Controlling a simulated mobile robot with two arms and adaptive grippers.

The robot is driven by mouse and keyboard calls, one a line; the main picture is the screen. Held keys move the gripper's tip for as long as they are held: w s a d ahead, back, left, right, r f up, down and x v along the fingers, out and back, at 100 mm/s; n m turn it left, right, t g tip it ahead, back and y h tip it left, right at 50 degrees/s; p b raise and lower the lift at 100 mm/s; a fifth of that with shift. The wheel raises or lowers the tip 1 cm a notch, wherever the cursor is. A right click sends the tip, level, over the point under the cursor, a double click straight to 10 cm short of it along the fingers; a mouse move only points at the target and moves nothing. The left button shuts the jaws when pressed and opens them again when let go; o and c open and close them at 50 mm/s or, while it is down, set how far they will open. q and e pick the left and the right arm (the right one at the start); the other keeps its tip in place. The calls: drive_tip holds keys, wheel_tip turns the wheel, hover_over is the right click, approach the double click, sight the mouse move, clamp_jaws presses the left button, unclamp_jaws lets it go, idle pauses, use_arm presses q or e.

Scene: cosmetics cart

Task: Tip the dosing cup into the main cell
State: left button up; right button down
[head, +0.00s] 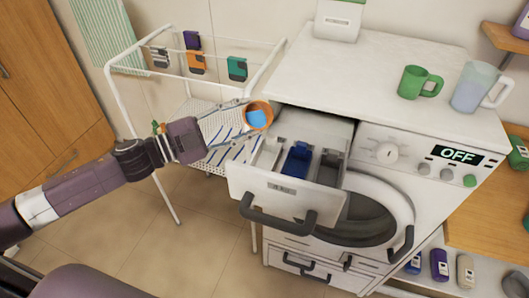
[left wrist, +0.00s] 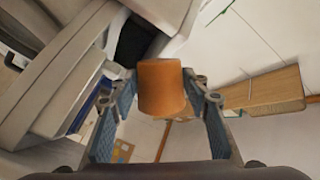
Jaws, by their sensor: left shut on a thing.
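The dosing cup (head: 267,107) is orange, with blue contents (head: 257,118) showing through its open top. My left gripper (head: 250,119) is shut on the cup and holds it in the air near the back left corner of the open drawer (head: 255,186). The cup (left wrist: 162,88) also shows between the fingers in the left wrist view, where its contents are hidden. The drawer has a pale left compartment (head: 268,155), a blue middle one (head: 297,160) and a grey right one (head: 328,168). No label shows which is the main cell. My right gripper is out of view.
The drawer belongs to a white washing machine (head: 400,190) whose display reads OFF. A green mug (head: 412,82) and a clear pitcher (head: 474,88) stand on its top at the right.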

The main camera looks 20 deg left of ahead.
use_arm(q)
drive_tip(key=shift+r+m+b, duration=0.15)
drive_tip(key=shift+m+b, duration=0.75)
drive_tip(key=shift+b, duration=0.6)
drive_tip(key=f+m+b, duration=0.1)
drive_tip(key=b, duration=0.2)
drive_tip(key=shift+s+m+h+b, duration=0.1)
drive_tip(key=shift+m+h+b, duration=0.2)
drive_tip(key=shift+m+b, duration=0.1)
drive_tip(key=shift+s+d+r, duration=0.2)
drive_tip(key=shift+r, duration=0.05)
drive_tip(key=shift+s+d+r+m+b, duration=0.15)
drive_tip(key=shift+s+d+m+b, duration=0.2)
drive_tip(key=shift+m, duration=0.45)
drive_tip(key=shift+s+r+m+h+b, duration=0.1)
drive_tip(key=shift+m+h+b, duration=0.2)
drive_tip(key=shift+b, duration=0.15)
drive_tip(key=shift+r+m, duration=0.25)
drive_tip(key=shift+m, duration=0.05)
drive_tip(key=shift+s+b, duration=0.1)
drive_tip(key=shift+b, duration=0.2)
